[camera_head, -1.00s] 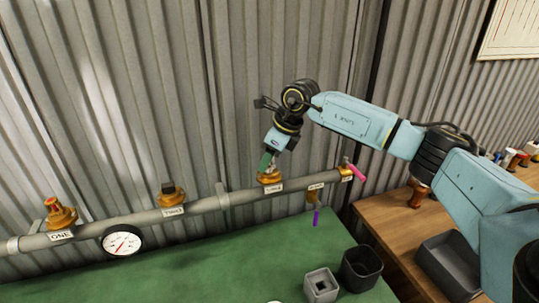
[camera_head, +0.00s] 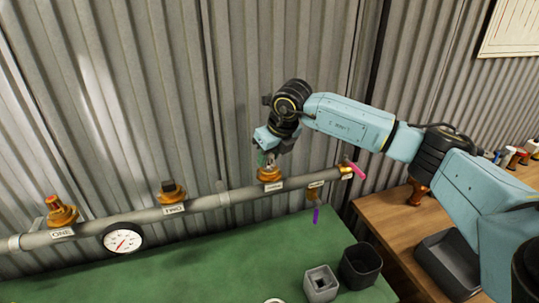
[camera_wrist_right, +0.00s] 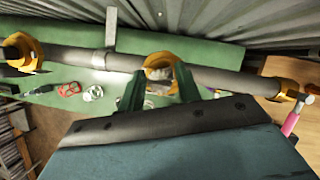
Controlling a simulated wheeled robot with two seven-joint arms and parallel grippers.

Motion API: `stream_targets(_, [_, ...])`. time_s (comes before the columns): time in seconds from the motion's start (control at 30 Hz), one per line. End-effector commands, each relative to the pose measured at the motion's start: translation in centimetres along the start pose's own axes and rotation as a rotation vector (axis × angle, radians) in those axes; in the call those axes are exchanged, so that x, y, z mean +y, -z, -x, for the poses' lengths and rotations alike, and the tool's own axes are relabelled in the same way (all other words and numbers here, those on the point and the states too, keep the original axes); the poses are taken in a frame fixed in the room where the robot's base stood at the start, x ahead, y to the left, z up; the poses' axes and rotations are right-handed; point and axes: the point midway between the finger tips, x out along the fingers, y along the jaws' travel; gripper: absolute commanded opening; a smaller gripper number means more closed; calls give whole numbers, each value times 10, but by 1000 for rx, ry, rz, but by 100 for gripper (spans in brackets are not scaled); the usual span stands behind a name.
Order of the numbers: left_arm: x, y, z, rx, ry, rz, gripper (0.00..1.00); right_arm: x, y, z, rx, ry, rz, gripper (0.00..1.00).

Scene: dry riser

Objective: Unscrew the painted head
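A grey pipe (camera_head: 215,203) runs along the wall with several brass fittings. The leftmost fitting, labelled ONE, has a red-topped head (camera_head: 52,201). The second fitting has a dark square head (camera_head: 169,187). My right gripper (camera_head: 268,159) points down at the third brass fitting (camera_head: 269,175); its label is too blurred to read. In the right wrist view, the green fingers (camera_wrist_right: 160,85) stand apart on both sides of this fitting (camera_wrist_right: 160,62), with something greyish between them. Whether they touch it is unclear. The fitting's top is mostly hidden. My left gripper is not in view.
A pressure gauge (camera_head: 122,239) hangs below the pipe. A purple handle (camera_head: 316,215) and a pink handle (camera_head: 357,169) are near its right end. The wooden table (camera_head: 385,214) holds a grey tray (camera_head: 447,262).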

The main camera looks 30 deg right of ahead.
Motion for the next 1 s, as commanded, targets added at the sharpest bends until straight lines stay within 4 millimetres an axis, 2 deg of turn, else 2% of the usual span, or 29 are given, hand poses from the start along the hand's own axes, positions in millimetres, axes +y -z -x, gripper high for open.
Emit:
stream_targets(0.03, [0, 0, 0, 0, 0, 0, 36, 0, 0, 0, 0, 0, 0, 27])
stream_targets(0.23, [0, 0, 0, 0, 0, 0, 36, 0, 0, 0, 0, -1, 1, 1])
stream_targets(0.37, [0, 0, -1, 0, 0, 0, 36, 0, 0, 0, 1, -12, 27, 1])
stream_targets(0.8, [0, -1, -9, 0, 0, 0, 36, -1, 0, 0, 1, -176, 420, 0])
stream_targets(1.0, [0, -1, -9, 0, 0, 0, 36, -1, 0, 0, 1, -194, 465, 0])
